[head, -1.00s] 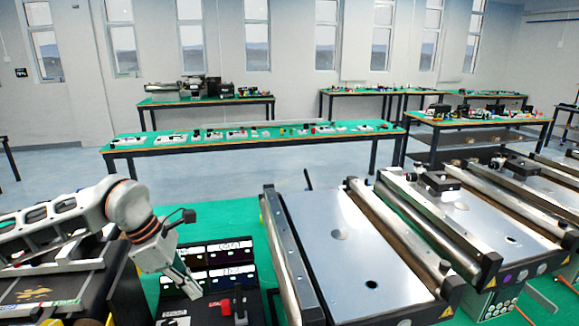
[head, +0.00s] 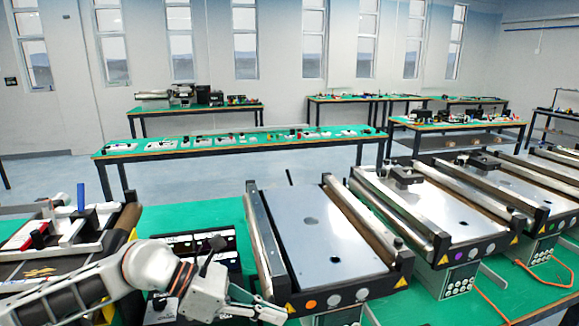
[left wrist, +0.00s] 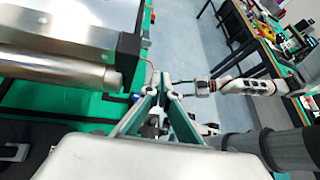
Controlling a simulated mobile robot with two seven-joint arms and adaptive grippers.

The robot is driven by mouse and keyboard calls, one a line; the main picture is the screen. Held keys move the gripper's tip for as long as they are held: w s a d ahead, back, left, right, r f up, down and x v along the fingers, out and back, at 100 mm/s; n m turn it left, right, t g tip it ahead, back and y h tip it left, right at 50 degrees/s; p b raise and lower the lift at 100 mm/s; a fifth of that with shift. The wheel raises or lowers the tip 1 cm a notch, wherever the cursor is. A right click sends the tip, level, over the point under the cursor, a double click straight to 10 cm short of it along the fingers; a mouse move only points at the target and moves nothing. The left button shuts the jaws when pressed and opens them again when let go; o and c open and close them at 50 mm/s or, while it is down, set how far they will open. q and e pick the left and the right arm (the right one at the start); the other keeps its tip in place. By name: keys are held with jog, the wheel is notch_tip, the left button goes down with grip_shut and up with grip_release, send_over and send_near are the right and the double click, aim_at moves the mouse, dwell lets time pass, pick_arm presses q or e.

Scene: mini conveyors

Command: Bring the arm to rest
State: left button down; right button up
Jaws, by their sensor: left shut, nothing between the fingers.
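My left arm comes in at the bottom left of the head view. Its gripper (head: 268,311) is low in the picture, in front of the nearest conveyor (head: 325,235) and beside its corner. The fingers are together and hold nothing. In the left wrist view the left gripper's fingers (left wrist: 162,78) meet in a point. Another arm of mine, with a dark gripper (left wrist: 184,82), shows behind them; its jaws are too small to read.
A black control box (head: 213,245) stands left of the conveyor, partly hidden by my arm. A tray-like unit (head: 70,225) is at far left. More conveyors (head: 435,220) stand to the right. A long green table (head: 250,142) is beyond a strip of bare floor.

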pick_arm(q)
jog(key=s+d+r+n+t+h, duration=0.1)
jog(key=s+d+r+n+h, duration=0.2)
jog(key=d+r+h, duration=0.3)
jog(key=w+a+r+n+t+h, duration=0.1)
jog(key=w+a+r+n+t, duration=0.15)
jog(key=r+n+t, duration=0.7)
jog(key=w+a+f+n+t+y, duration=0.2)
jog(key=w+a+n+t+y, duration=0.1)
jog(key=a+n+t+y, duration=0.4)
jog(key=w+a+f+n+t+y, duration=0.25)
jog(key=a+n, duration=0.25)
jog(key=n, duration=0.4)
jog(key=s+a+f+n+g+y, duration=0.2)
jog(key=a+f+n+g+y, duration=0.1)
jog(key=a+f+n+y, duration=0.8)
jog(key=s+a+f+n+g+y, duration=0.2)
jog(key=s+a+f+g, duration=0.4)
jog(key=s+f, duration=0.4)
jog(key=s+a+f+n+g+y, duration=0.1)
jog(key=s+a+f+n+g, duration=0.25)
jog(key=s+a+f, duration=0.5)
jog(key=d+f+n+t+h, duration=0.2)
jog(key=d+f+h, duration=0.4)
jog(key=d+f, duration=0.9)
notch_tip(320, 180, down, 2)
jog(key=shift+s+f, duration=0.25)
